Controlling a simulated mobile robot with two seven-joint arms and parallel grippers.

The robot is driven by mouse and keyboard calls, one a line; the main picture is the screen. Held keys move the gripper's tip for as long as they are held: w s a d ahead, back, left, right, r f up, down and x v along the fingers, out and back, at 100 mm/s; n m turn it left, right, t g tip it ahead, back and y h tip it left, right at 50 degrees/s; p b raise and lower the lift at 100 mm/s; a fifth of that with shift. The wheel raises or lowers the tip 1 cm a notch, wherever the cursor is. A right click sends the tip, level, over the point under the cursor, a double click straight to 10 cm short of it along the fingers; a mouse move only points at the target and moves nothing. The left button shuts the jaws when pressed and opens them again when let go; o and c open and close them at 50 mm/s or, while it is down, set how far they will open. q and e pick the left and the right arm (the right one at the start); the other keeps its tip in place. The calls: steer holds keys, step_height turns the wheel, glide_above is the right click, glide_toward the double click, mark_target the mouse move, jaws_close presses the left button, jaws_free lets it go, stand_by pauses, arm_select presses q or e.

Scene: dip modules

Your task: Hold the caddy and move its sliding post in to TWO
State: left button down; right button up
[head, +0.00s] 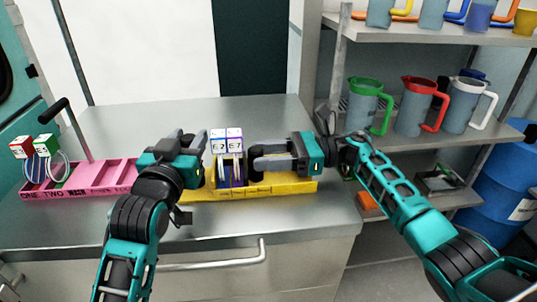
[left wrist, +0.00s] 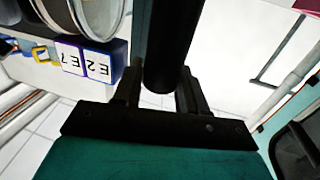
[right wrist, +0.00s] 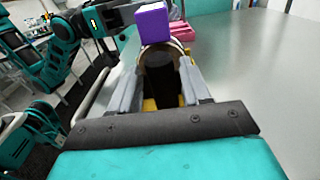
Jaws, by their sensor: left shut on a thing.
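The yellow caddy (head: 295,187) stands on the bench, its front labels too small to read clearly. Two tags, marked E2 and E7 (head: 226,141), top a dark blue and purple module with pale rings (head: 230,172) in the caddy. They also show in the left wrist view (left wrist: 86,62). My left gripper (head: 193,143) is at the caddy's left part, shut on a black bar (left wrist: 172,50). My right gripper (head: 258,157) points left, just right of the module. Its fingers are apart around a dark piece (right wrist: 160,75), with a purple tag (right wrist: 153,22) beyond; contact is unclear.
A pink caddy (head: 105,178) labelled ONE, TWO, WASH stands at left, with red and green tagged modules (head: 34,145) at its left end and a black handle (head: 52,110). Shelves with jugs (head: 370,103) and a blue barrel (head: 508,165) are at right. The bench behind is clear.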

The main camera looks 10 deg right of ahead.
steer(key=shift+o, duration=0.9)
steer(key=d, duration=1.2)
arm_select(q)
steer(key=c, duration=0.9)
jaws_free()
steer(key=shift+c, duration=0.2)
steer(key=shift+r, duration=3.75)
